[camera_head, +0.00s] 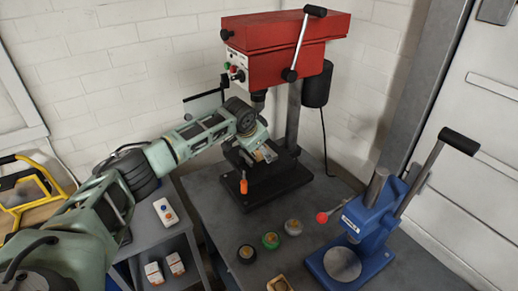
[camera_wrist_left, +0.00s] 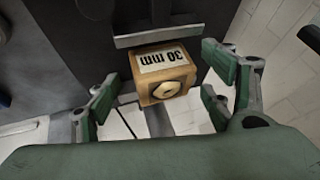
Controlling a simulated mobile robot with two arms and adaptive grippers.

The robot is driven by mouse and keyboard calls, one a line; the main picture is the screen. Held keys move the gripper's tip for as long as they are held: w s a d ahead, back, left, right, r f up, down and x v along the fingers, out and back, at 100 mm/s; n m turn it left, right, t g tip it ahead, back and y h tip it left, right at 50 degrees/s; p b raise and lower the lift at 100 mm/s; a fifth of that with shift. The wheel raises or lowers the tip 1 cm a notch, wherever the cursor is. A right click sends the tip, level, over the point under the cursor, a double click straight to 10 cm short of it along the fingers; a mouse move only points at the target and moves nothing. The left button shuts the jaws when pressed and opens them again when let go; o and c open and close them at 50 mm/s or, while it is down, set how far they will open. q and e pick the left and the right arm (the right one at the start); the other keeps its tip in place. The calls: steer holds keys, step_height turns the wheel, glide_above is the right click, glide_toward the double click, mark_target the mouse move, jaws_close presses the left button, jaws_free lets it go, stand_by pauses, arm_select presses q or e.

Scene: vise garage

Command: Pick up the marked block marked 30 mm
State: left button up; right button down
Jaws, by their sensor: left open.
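The wooden block marked 30 mm (camera_wrist_left: 163,72) shows in the left wrist view, with a white label and a round light disc on its near face. It sits against a grey metal bar, beyond and between the fingertips of my left gripper (camera_wrist_left: 160,93). The gripper is open, with a visible gap on both sides of the block. In the head view my left gripper (camera_head: 259,152) is at the drill press base, below the chuck. The arm partly hides that spot, and I cannot make out the block clearly there. My right gripper is in neither view.
A blue arbor press (camera_head: 362,232) stands at right. Several round pucks (camera_head: 270,240) and a small wooden piece (camera_head: 279,284) lie on the bench front.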

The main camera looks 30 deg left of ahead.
arm_select(q)
steer(key=shift+s+a, duration=0.1)
steer(key=shift+s, duration=0.05)
steer(key=shift+c, duration=0.3)
steer(key=shift+r, duration=0.1)
steer(key=c, duration=1.1)
steer(key=shift+c, duration=0.5)
steer(key=shift+r, duration=0.1)
